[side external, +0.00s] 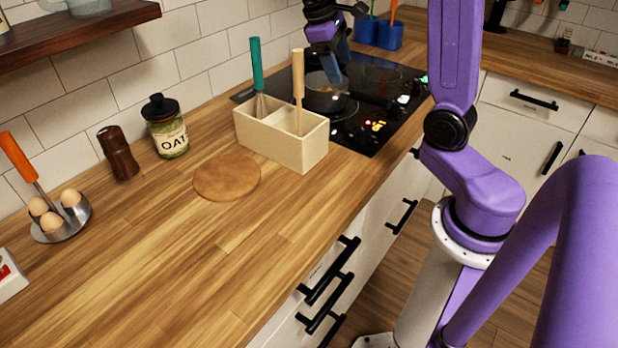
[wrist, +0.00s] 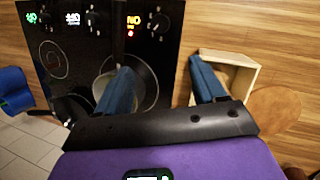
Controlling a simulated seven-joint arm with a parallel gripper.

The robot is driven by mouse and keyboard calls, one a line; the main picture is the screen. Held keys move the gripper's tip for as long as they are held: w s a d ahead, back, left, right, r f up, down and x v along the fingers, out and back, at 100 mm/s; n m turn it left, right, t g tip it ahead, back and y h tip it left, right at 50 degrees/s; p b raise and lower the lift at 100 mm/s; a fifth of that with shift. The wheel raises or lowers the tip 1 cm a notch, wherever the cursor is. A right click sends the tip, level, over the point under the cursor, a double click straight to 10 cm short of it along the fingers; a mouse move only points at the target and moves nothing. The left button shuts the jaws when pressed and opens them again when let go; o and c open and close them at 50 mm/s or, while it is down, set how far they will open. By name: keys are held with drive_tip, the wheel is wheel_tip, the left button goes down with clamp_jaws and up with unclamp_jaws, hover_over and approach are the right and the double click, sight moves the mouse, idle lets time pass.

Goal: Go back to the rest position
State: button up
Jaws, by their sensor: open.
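My gripper (side external: 337,68) is above the black cooktop in the side external view, with blue fingers pointing down. In the wrist view its two blue fingers (wrist: 163,84) are spread wide apart, with nothing between them. The cooktop (wrist: 70,30) lies below, with lit displays and knobs. A round pan (side external: 326,101) stands on the cooktop beneath the gripper. Its contents are hard to tell, and it is partly hidden by a finger in the wrist view.
A pale wooden box (side external: 262,139) holds a teal-handled whisk (side external: 257,68) and a wooden-handled tool (side external: 298,75). A round board (side external: 227,178), oat jar (side external: 166,128), brown mill (side external: 118,153) and egg holder (side external: 62,226) stand left. Blue containers (side external: 378,33) stand behind. The front counter is clear.

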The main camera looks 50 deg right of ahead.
drive_tip(key=s+a+f+n+t+y, duration=0.1)
drive_tip(key=s+a+f+n, duration=0.2)
drive_tip(key=s+a, duration=0.6)
drive_tip(key=s+a+f+n+t+y, duration=0.1)
drive_tip(key=s+a+f+n, duration=0.3)
drive_tip(key=s+a, duration=0.5)
drive_tip(key=s+n+y, duration=0.1)
drive_tip(key=s+n, duration=0.1)
drive_tip(key=s, duration=0.2)
drive_tip(key=shift+s+n+t+y, duration=0.3)
drive_tip(key=shift+s+n+t, duration=0.05)
drive_tip(key=shift+n+t, duration=0.05)
idle(5.4)
